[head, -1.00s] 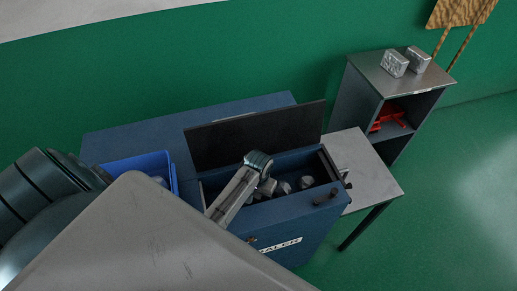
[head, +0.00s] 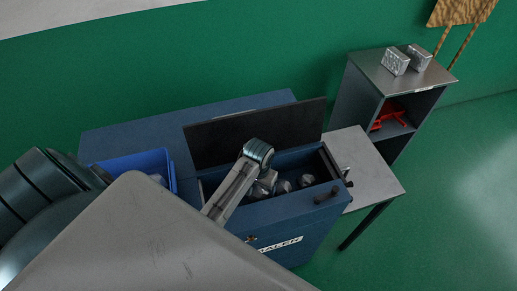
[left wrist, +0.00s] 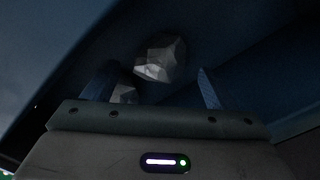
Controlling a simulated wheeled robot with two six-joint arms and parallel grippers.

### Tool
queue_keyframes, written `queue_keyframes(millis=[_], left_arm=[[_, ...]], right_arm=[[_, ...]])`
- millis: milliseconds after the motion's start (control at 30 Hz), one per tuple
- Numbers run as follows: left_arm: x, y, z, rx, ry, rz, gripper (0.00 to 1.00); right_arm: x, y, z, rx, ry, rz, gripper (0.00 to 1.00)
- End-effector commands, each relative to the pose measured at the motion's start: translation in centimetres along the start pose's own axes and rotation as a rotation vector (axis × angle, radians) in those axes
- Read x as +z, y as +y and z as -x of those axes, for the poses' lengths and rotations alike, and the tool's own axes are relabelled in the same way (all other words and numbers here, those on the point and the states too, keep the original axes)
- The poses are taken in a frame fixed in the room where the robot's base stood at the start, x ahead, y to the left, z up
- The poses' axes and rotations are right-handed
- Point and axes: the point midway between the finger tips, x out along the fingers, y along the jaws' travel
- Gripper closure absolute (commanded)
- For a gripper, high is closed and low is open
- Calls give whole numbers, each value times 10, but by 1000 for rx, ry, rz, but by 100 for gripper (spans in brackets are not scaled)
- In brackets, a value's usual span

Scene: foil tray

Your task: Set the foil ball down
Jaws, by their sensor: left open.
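The baler's open chamber, a dark blue box (head: 328,197) in the head view, holds several crumpled silver foil balls, one of them (head: 283,186) left of centre and another (head: 306,180) to its right. My left arm reaches over the chamber's left part, and its gripper is mostly hidden there behind the wrist. In the left wrist view my left gripper (left wrist: 154,70) is open, its two fingers apart. A faceted foil ball (left wrist: 160,57) shows beyond and between the fingers, and a second (left wrist: 124,93) is partly hidden near the left finger. Contact cannot be told. My right gripper is not in view.
The baler's black lid (head: 255,135) stands raised behind the chamber. A blue bin (head: 140,163) is at its left. A grey side table (head: 370,175) at its right has clear room. A shelf (head: 400,75) farther right carries two silver blocks (head: 395,61).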

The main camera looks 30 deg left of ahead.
Motion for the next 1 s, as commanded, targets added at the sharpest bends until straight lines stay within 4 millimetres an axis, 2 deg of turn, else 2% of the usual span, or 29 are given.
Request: queue_keyframes(millis=[33, 267, 300, 400, 567, 1000], left_arm=[[-1, 0, 8, 0, 7, 0, 21], [-1, 0, 55, 1, 5, 0, 21], [-1, 0, 65, 1, 4, 0, 21], [0, 0, 75, 1, 2, 0, 21], [0, 0, 81, 1, 0, 0, 21], [0, 0, 81, 1, 0, 0, 21]], right_arm=[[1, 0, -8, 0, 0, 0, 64], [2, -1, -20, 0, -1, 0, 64], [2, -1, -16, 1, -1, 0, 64], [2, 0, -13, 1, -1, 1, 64], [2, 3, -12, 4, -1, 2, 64], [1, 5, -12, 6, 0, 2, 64]])
